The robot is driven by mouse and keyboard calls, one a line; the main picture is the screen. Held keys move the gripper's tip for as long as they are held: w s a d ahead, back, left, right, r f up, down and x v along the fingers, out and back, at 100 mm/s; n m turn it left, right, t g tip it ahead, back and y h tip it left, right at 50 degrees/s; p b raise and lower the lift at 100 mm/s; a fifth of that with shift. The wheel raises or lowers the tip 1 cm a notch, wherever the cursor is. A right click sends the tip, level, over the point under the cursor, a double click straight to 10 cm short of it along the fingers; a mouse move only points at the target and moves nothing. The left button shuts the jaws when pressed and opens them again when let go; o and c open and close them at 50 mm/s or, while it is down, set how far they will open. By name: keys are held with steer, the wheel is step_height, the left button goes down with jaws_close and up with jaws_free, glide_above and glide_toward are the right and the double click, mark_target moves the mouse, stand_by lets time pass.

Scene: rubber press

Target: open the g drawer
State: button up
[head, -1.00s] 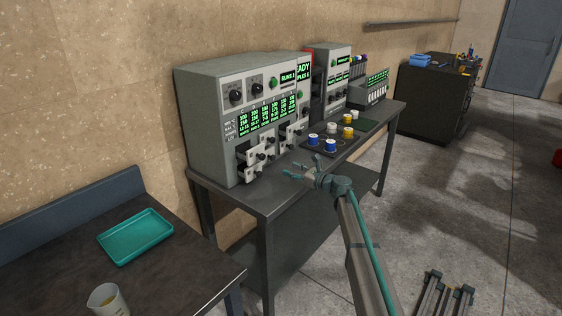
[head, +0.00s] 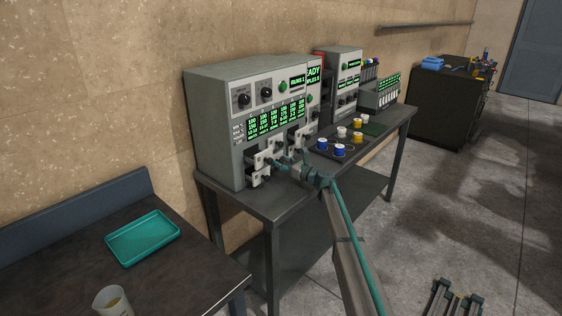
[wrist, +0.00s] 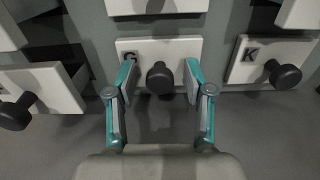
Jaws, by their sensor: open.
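The G drawer (wrist: 130,50) is a white front marked G with a round black knob (wrist: 160,76), in the middle of the wrist view. My gripper (wrist: 160,75) is open, with one teal finger on each side of the knob and a visible space between each finger and the knob. In the head view my gripper (head: 283,160) is at the lower drawers of the grey press cabinet (head: 222,130). The G drawer is hard to make out there behind the gripper. I cannot tell from the wrist view how far its front stands out.
The K drawer (wrist: 258,62) is to the right and another white drawer front (wrist: 55,88) is to the left, both with black knobs. A white front (wrist: 155,6) is above. A tray of blue, white and yellow cups (head: 330,157) sits right of the cabinet.

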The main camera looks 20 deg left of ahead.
steer(key=shift+w+a, duration=0.1)
steer(key=shift+a, duration=0.2)
jaws_close()
